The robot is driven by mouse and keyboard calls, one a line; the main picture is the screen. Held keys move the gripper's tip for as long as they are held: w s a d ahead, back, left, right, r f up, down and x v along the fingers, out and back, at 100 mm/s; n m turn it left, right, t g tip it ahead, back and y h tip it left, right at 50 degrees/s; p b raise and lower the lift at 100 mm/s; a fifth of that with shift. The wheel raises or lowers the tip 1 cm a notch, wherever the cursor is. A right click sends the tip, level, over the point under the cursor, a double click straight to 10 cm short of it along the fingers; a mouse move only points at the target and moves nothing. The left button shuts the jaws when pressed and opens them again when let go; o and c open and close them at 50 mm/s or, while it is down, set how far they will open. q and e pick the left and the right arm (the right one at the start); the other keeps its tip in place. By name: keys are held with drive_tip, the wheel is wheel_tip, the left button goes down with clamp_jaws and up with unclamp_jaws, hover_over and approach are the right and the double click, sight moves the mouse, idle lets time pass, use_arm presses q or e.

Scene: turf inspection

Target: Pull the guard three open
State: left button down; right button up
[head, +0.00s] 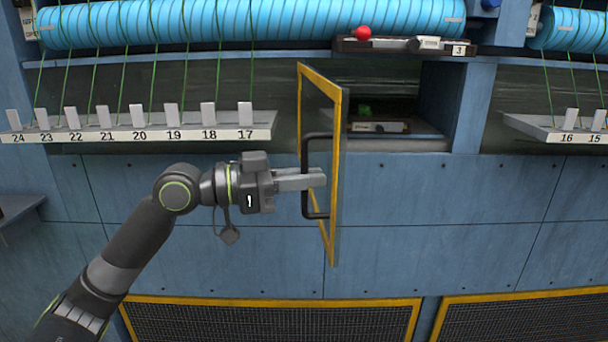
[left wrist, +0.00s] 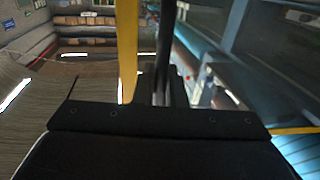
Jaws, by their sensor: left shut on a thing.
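Guard three (head: 336,130) is a clear panel in a yellow frame, below the label 3. It stands swung out from the wall, seen nearly edge-on, with the recess behind it exposed. Its dark bar handle (head: 306,190) is on the panel's left face. My left gripper (head: 314,179) is shut on the handle around its middle. The left wrist view shows the yellow frame (left wrist: 127,45) and the dark handle (left wrist: 166,45) between my fingers. My right gripper is in neither view.
A shelf (head: 390,47) with a red ball (head: 364,33) sits above the recess. Inside the recess are a green item (head: 365,109) and a small device (head: 378,126). A ledge (head: 140,134) with numbered tabs runs left of the guard. Blue rollers (head: 250,22) span the top.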

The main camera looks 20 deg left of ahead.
use_arm(q)
drive_tip(key=shift+f, duration=0.1)
drive_tip(key=c, duration=1.6)
unclamp_jaws()
